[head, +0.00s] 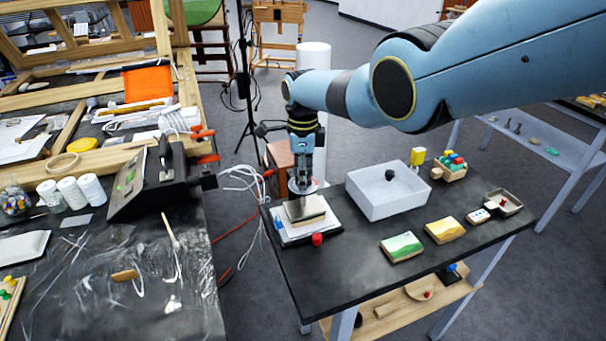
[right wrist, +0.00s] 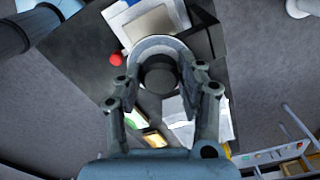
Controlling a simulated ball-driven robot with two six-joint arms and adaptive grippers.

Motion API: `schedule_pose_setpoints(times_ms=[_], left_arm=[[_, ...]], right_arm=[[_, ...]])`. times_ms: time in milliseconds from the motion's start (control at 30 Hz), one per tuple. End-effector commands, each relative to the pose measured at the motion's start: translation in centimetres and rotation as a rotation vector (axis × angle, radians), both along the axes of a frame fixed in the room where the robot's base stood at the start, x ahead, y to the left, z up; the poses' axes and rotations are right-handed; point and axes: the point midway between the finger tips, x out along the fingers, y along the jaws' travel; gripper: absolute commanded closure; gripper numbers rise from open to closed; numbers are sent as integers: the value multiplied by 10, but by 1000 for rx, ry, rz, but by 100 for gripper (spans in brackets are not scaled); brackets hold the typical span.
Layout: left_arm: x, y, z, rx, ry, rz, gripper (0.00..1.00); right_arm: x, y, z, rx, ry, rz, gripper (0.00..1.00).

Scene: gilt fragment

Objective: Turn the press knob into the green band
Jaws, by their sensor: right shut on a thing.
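The press stands on the near left part of the dark table: a white base (head: 290,232) with a pale stacked block (head: 306,211) on it. A pale round disc (head: 312,187) sits above the block, under my right gripper (head: 302,180). In the right wrist view the dark round knob (right wrist: 159,77) lies between the fingers of my right gripper (right wrist: 160,82), with a pale grey ring (right wrist: 160,45) partly around it. The gripper points down and is shut on the knob. I cannot make out a green band on the press. My left gripper is not in view.
A red button-like piece (head: 317,240) stands at the press's near edge. A white bin (head: 385,208) is to its right. Green (head: 402,247) and yellow (head: 445,230) blocks lie on the table's front. A cluttered bench (head: 90,280) with a black device (head: 160,190) is at the left.

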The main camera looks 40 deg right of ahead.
Motion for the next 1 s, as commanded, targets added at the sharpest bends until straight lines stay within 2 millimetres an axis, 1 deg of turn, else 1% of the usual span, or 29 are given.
schedule_pose_setpoints(times_ms=[200,500,733,1000], left_arm=[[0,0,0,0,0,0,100],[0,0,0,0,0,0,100],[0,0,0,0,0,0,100],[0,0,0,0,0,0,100]], right_arm=[[2,-1,1,-1,-4,-201,94],[2,-1,1,0,-5,-427,94],[2,-1,2,0,-5,-532,94],[2,-1,2,0,-5,-579,94]])
